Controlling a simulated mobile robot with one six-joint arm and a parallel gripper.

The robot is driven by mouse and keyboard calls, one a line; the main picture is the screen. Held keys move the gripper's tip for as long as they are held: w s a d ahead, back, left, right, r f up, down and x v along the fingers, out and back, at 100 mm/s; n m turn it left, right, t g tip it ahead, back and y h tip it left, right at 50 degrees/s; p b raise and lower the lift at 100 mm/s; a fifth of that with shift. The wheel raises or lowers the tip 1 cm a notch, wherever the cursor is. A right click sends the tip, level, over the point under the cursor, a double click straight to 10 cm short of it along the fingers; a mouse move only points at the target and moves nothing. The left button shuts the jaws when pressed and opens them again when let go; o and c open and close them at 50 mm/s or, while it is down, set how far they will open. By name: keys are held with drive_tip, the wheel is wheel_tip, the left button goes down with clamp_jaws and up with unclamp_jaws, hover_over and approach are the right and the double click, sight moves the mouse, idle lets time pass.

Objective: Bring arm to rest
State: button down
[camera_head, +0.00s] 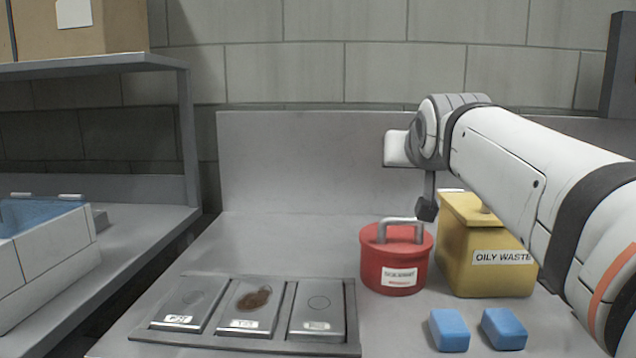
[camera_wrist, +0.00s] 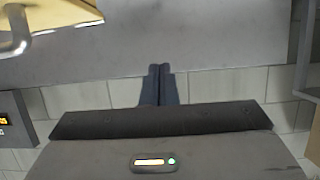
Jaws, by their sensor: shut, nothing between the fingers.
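My arm (camera_head: 545,170) reaches in from the right of the head view, over the bench. My gripper (camera_head: 427,209) hangs from its wrist, with dark fingertips pointing down close to the grey handle of the red can (camera_head: 388,272). I cannot tell from this view how far apart they are in depth. In the wrist view the two dark fingers of my gripper (camera_wrist: 160,70) lie side by side, closed, with nothing between them. The yellow oily waste bin (camera_head: 487,262) stands right of the red can, partly behind my arm.
Two blue blocks (camera_head: 449,330) (camera_head: 504,328) lie at the bench front. A grey tray (camera_head: 355,318) holds three labelled plates, the middle one with a brown stain. A shelf (camera_head: 100,64) with a cardboard box stands left. The bench (camera_head: 262,235) is clear behind the tray.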

drive_tip(key=s+a+f+g+p, duration=0.2)
drive_tip(key=s+f+g+p, duration=0.1)
drive_tip(key=s+p, duration=0.4)
drive_tip(key=s+a+f+n+g+y+p, duration=0.1)
drive_tip(key=s+a+f+g+p, duration=0.1)
drive_tip(key=s+p, duration=0.5)
drive_tip(key=s+a+f+n+g+y+p, duration=0.1)
drive_tip(key=s+f+g+p, duration=0.3)
drive_tip(key=p, duration=0.8)
drive_tip(key=s+a+g, duration=0.1)
drive_tip(key=s+g, duration=0.1)
drive_tip(key=s, duration=0.1)
drive_tip(key=shift+s+p, duration=0.2)
drive_tip(key=shift+p, duration=0.15)
drive_tip(key=shift+a, duration=0.1)
